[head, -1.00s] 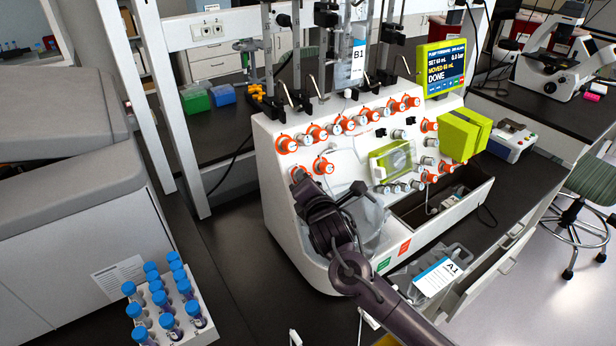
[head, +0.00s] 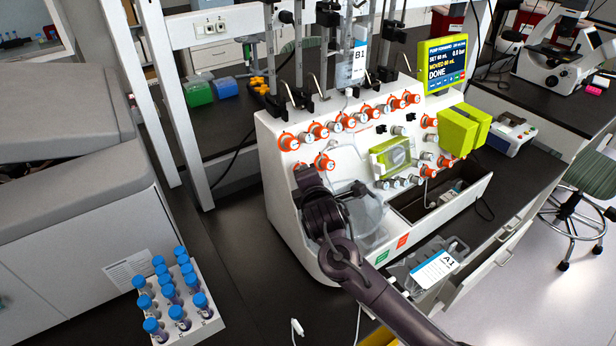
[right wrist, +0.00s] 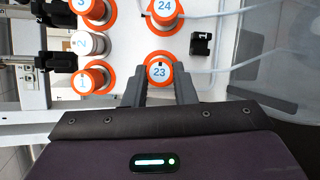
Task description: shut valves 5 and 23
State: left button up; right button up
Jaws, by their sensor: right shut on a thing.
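Valve 23 (right wrist: 160,72) is a round knob with a blue number on an orange base, low on the left of the white machine's panel. My right gripper (right wrist: 159,84) is shut on it, one finger on each side. My left gripper is out of view.
Valves 1 (right wrist: 88,80), 2 (right wrist: 88,43) and 3 (right wrist: 90,8) are close to the right gripper. Clear tubing and a black clip (right wrist: 201,43) are near valve 24. A rack of blue-capped tubes (head: 208,330) stands at front left.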

jog(key=o, duration=1)
jog(key=shift+d, duration=0.1)
jog(key=shift+s, duration=0.1)
jog(key=b+v, duration=0.2)
jog(key=v, duration=0.5)
jog(key=shift+s, duration=0.3)
